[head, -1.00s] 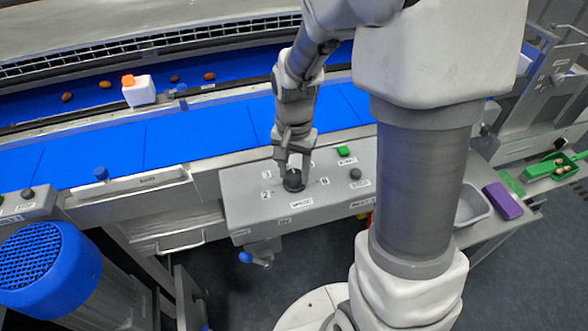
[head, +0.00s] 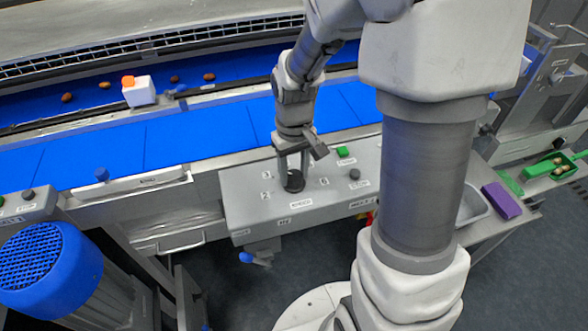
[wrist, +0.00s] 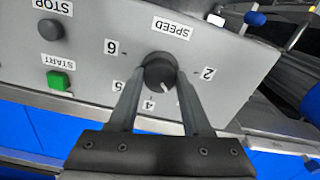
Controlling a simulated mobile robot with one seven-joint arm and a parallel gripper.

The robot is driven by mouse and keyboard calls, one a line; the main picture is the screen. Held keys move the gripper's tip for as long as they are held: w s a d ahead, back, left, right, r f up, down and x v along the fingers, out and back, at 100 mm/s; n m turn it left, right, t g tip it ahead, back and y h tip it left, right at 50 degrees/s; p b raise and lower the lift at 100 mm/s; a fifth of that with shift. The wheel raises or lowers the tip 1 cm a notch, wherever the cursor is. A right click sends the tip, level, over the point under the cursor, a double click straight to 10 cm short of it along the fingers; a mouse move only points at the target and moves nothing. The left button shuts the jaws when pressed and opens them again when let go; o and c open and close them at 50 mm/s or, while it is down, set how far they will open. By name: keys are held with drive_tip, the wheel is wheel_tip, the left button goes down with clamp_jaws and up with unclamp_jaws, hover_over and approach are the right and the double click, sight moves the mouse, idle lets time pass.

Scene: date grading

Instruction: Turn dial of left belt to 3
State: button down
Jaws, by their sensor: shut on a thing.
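A dark speed dial (wrist: 160,72) stands on a grey control panel (wrist: 200,40) in the wrist view. My gripper (wrist: 162,85) has one finger on each side of the dial and is shut on it. The dial's white mark faces down and slightly right in the picture, seemingly between the 4 and where my right finger covers the panel. The labels 2, 4, 5 and 6 show; the 3 is hidden there. In the head view my gripper (head: 293,178) reaches down onto the same dial (head: 294,184), with a 3 and a 2 to its left.
A green start button (wrist: 58,81) and a dark stop button (wrist: 50,29) sit beside the dial. A blue belt (head: 200,131) runs behind the panel. A blue motor (head: 50,270) stands at front left, and a purple block (head: 501,200) lies at right.

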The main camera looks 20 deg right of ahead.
sight(294, 175)
drive_tip(key=shift+n, duration=0.5)
drive_tip(key=shift+c, duration=1.7)
unclamp_jaws()
drive_tip(key=shift+r, duration=0.1)
wheel_tip(294, 175, up, 17)
drive_tip(key=p, duration=0.2)
drive_tip(key=shift+r, duration=0.15)
